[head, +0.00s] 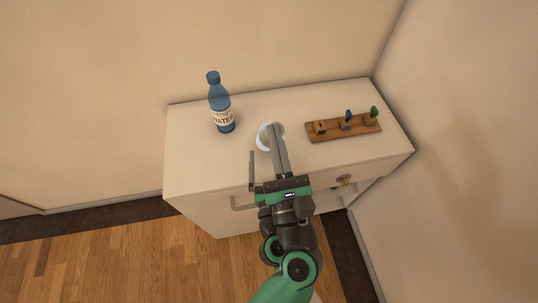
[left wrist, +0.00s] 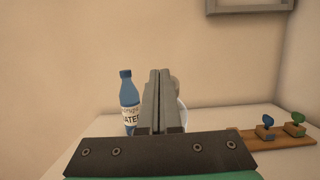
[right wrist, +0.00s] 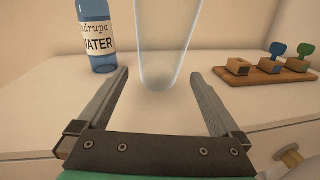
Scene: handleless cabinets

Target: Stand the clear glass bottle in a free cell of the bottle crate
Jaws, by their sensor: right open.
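The clear glass bottle (head: 264,138) stands on the white cabinet top, partly covered by my left gripper (head: 275,127) in the head view. It rises between the fingers of my right gripper (right wrist: 160,74) in the right wrist view, its top cut off. My right gripper is open and empty, with visible room on both sides of the glass. In the head view only one of its fingers shows clearly, left of my left gripper. My left gripper (left wrist: 160,73) is shut with nothing visible in it; the glass bottle (left wrist: 183,113) shows partly behind its fingers. No bottle crate is in view.
A blue water bottle (head: 221,106) stands left of the glass. A wooden rack (head: 342,134) with blocks and blue and green pieces lies to the right. The cabinet top (head: 200,163) is bare at front left. Walls stand behind and right.

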